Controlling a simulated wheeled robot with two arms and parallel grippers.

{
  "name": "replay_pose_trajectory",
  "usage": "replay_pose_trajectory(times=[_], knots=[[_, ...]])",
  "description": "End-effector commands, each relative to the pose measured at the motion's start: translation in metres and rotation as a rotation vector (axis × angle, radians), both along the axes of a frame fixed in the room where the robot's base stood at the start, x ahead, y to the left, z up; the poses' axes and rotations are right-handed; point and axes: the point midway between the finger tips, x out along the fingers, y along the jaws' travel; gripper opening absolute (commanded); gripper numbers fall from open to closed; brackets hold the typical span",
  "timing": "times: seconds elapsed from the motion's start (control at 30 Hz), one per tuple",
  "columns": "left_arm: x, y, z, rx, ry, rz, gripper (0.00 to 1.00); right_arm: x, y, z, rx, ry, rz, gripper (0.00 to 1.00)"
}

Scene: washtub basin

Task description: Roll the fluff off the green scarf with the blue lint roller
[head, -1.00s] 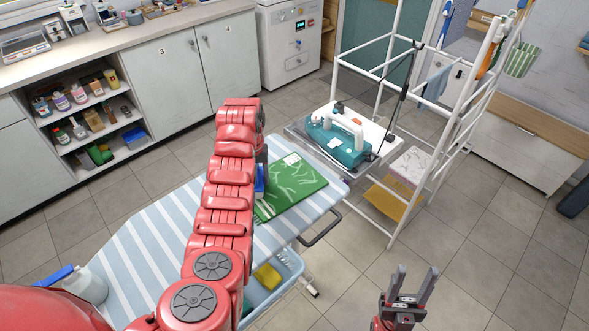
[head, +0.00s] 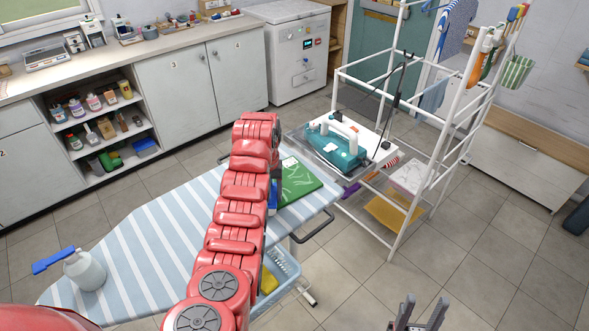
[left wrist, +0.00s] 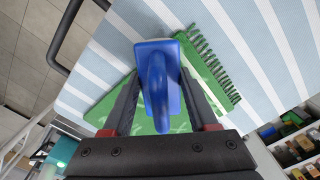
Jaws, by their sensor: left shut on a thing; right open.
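The green scarf (head: 297,180) lies flat on the striped ironing board (head: 140,232), near its right end, with pale streaks of fluff on it. In the left wrist view the scarf (left wrist: 105,108) shows its fringe at the upper right. My left gripper (left wrist: 160,95) is shut on the blue lint roller (left wrist: 158,75), which is over the scarf; whether it touches the cloth I cannot tell. In the head view my red left arm hides most of the roller (head: 272,196). My right gripper (head: 418,312) is open and empty at the bottom edge, apart from the board.
A spray bottle (head: 85,270) stands on the board's left part. A teal iron (head: 335,145) rests just beyond the board's far right end. A white drying rack (head: 432,150) stands to the right. A blue basket (head: 283,265) is below the board.

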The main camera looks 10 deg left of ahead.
Motion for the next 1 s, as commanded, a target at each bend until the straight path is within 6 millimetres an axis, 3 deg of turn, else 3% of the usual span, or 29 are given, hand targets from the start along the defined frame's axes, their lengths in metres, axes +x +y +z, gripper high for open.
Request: replay_pose_trajectory(times=[0.07,0.63,1.0], knots=[[0.003,0.001,0.020,0.000,-0.011,0.001,0.00,0.000,0.000,0.001,0.000,-0.001,0.000,0.50],[0.008,0.002,0.072,0.000,-0.006,0.003,0.00,0.000,0.000,0.015,0.000,-0.001,0.000,0.50],[0.009,0.003,0.080,0.001,-0.006,0.003,0.00,0.000,0.000,0.017,0.000,0.000,0.000,0.50]])
